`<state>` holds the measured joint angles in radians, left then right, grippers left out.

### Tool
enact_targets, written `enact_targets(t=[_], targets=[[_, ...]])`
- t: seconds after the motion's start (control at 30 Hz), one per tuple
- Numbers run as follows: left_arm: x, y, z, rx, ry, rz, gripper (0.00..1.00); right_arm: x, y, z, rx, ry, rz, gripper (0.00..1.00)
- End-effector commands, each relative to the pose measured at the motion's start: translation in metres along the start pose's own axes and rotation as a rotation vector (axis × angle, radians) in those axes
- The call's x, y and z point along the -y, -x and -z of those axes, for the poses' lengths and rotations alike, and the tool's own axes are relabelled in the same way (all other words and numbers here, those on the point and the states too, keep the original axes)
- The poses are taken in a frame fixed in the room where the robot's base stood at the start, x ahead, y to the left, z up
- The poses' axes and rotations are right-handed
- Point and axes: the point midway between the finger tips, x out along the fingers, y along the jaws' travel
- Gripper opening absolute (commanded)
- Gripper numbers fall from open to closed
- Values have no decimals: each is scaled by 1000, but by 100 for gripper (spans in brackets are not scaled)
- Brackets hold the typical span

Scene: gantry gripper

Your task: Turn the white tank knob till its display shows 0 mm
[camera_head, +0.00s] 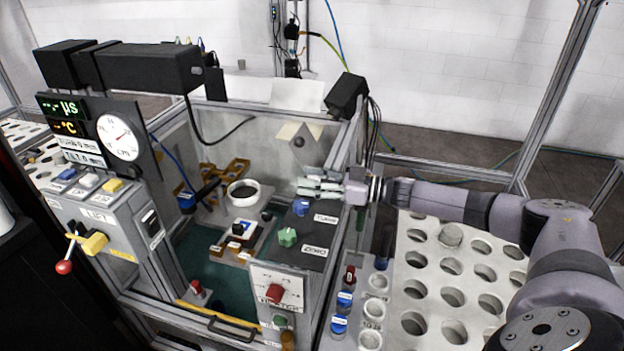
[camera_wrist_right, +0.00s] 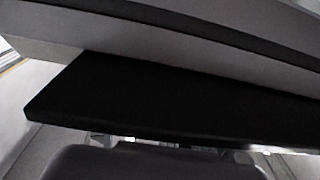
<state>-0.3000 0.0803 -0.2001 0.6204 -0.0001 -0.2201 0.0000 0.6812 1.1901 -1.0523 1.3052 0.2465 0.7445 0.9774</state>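I cannot tell for certain which part is the white tank knob. A small white control (camera_head: 89,181) sits between a blue and a yellow one on the grey console at the left. Two pale readout strips (camera_head: 82,150) hang under the lit displays; their figures are too small to read surely. My right gripper (camera_head: 312,187) points left at the tank's right side, above the dark panel with the blue knob, far from the console. Its pale fingers lie close together; whether they are shut is unclear. The right wrist view shows only dark and grey surfaces. My left gripper is not in view.
The glass-walled tank (camera_head: 215,325) holds a white ring (camera_head: 243,192) and several small parts. Blue (camera_head: 301,207) and green (camera_head: 288,237) knobs stand on its right-hand panel. A dial gauge (camera_head: 119,138) and a red-ended lever (camera_head: 64,267) are at left. A white holed rack (camera_head: 430,277) lies at right.

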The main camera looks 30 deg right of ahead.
Motion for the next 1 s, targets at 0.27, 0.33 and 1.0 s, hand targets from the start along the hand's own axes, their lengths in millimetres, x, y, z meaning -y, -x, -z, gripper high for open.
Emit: enact_targets(t=[0.27, 0.33, 1.0], targets=[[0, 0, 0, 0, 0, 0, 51, 0, 0, 0, 0, 0, 0, 51], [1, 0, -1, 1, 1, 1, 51, 0, 0, 0, 0, 0, 0, 51], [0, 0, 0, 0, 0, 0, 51, 0, 108, -1, 3, -2, -1, 51]])
